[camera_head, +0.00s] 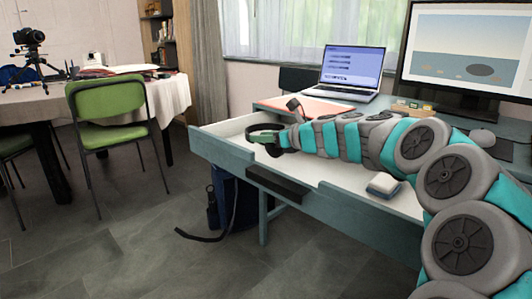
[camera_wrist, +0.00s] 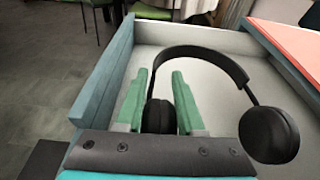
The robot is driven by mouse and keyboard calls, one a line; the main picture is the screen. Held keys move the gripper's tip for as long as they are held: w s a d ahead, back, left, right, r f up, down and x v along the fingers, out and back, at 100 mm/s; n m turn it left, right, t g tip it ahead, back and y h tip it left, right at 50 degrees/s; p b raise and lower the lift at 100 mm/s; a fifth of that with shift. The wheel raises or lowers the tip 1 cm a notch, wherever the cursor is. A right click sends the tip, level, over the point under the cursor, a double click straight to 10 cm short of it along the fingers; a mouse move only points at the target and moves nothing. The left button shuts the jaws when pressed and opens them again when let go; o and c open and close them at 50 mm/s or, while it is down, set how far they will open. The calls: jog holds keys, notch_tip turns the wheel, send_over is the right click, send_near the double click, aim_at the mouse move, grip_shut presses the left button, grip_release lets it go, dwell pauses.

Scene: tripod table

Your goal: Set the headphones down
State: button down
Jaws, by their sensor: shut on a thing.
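Black headphones (camera_wrist: 268,134) show in the wrist view, with the band arching up and to the right over the pale drawer floor. My gripper (camera_wrist: 165,92) is shut on the near ear cup (camera_wrist: 158,117), one green finger on each side of it. The other ear cup hangs free at the right. In the head view my gripper (camera_head: 278,143) is over the left part of the open drawer (camera_head: 240,124), with the headphone band (camera_head: 262,128) just visible beside it. I cannot tell whether the headphones touch the drawer floor.
The desk above carries a laptop (camera_head: 350,72), a monitor (camera_head: 470,50) and a red folder (camera_head: 303,108). A backpack (camera_head: 232,200) stands below the drawer. A green chair (camera_head: 110,110) stands at left.

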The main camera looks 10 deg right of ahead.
jog(key=shift+f+b, duration=0.45)
jog(key=shift+f, duration=1.35)
jog(key=shift+f, duration=0.1)
jog(key=c, duration=0.5)
grip_release()
jog(key=p+v, duration=0.1)
jog(key=v, duration=1.1)
jog(key=shift+r, duration=0.2)
